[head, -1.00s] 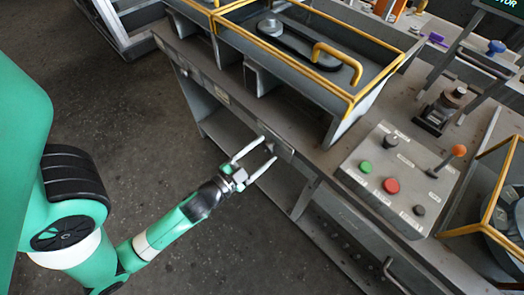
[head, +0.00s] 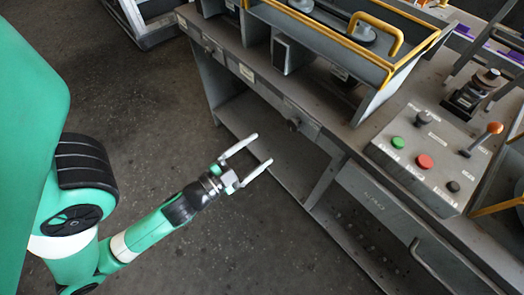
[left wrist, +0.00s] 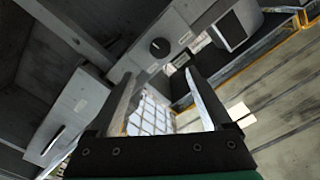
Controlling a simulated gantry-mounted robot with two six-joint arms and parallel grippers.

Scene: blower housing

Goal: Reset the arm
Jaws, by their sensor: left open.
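My left gripper (head: 254,160) is open and empty in the head view. It hangs in front of the workbench (head: 262,85), left of the lower shelf opening, and looks apart from the bench. In the left wrist view its two fingers (left wrist: 168,98) stand wide apart with nothing between them. The bench front with a round dark knob (left wrist: 159,47) shows beyond them. My right gripper is not in view.
A control box with green, red and black buttons (head: 425,161) and an orange-tipped lever (head: 494,128) sits on the bench. A yellow-edged grey tray (head: 372,72) stands behind. A drawer handle (head: 432,265) juts from the front. Open floor (head: 150,120) lies left.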

